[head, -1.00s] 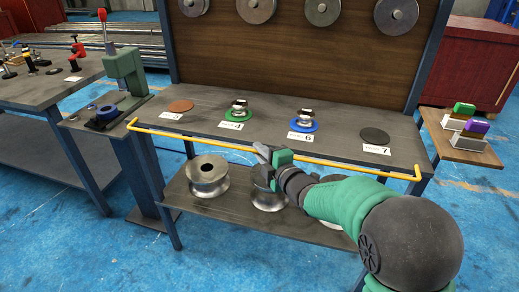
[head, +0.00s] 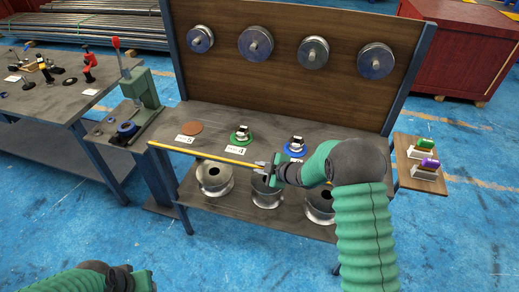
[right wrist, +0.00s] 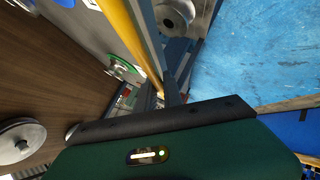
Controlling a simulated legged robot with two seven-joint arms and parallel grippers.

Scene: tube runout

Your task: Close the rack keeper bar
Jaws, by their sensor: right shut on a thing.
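The yellow keeper bar (head: 205,155) runs along the front edge of the rack's dark top (head: 222,113). Its left end shows at the rack's left corner; its right part is hidden behind my right arm. My right gripper (head: 266,168) is shut on the bar near the middle of the front edge. In the right wrist view the bar (right wrist: 130,35) runs down toward my green gripper body, and the fingertips are hidden. My left gripper (head: 145,281) shows only partly at the bottom left, away from the rack, and its jaws cannot be made out.
Green (head: 240,139) and blue (head: 295,149) bases with metal parts and a brown disc (head: 191,128) lie on the top. Metal spools (head: 214,178) stand on the lower shelf. A green press (head: 142,88) stands left; a small side shelf (head: 420,174) is at right.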

